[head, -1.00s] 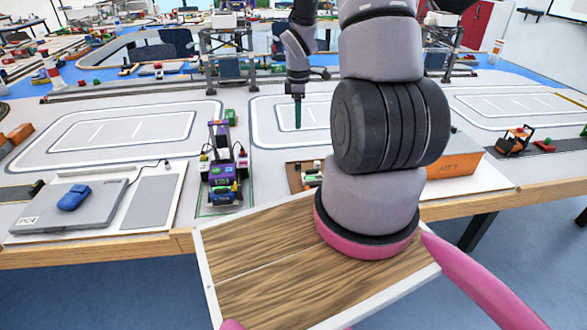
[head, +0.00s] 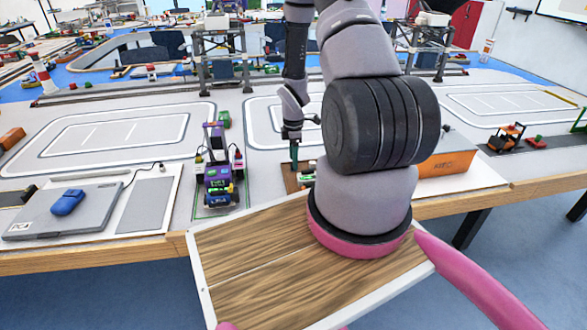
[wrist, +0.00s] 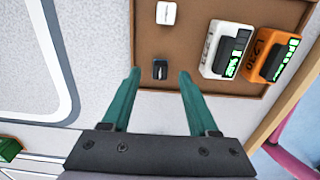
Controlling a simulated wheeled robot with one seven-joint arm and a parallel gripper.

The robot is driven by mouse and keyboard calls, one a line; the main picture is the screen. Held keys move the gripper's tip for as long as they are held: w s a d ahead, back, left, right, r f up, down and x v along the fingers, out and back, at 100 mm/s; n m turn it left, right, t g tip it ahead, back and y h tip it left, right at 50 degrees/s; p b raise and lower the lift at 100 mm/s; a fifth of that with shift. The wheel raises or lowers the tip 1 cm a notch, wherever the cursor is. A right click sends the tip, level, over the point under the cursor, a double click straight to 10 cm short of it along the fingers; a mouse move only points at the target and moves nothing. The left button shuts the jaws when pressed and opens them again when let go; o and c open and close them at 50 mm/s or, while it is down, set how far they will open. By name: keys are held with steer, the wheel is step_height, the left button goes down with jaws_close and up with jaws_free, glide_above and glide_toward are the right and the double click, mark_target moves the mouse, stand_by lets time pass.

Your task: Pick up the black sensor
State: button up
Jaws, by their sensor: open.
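The black sensor (wrist: 160,69) is a small dark block on a brown board (wrist: 181,50) in the wrist view. My gripper (wrist: 157,76) is open, with its two green fingers apart on either side of the sensor in the picture and nothing held between them. The wrist view does not settle how high the fingers are above the board. In the head view my gripper (head: 294,160) points down over the board (head: 293,180), which my arm partly hides. I cannot make out the black sensor in the head view.
A small white block (wrist: 166,13) lies beyond the sensor. A white device (wrist: 226,50) and an orange device (wrist: 272,55) lie to its right on the board. In the head view a purple toy vehicle (head: 218,172) stands left of the gripper, and an orange box (head: 446,160) stands to the right.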

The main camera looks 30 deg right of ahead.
steer(key=shift+f, duration=0.9)
jaws_close()
steer(key=shift+r, duration=0.15)
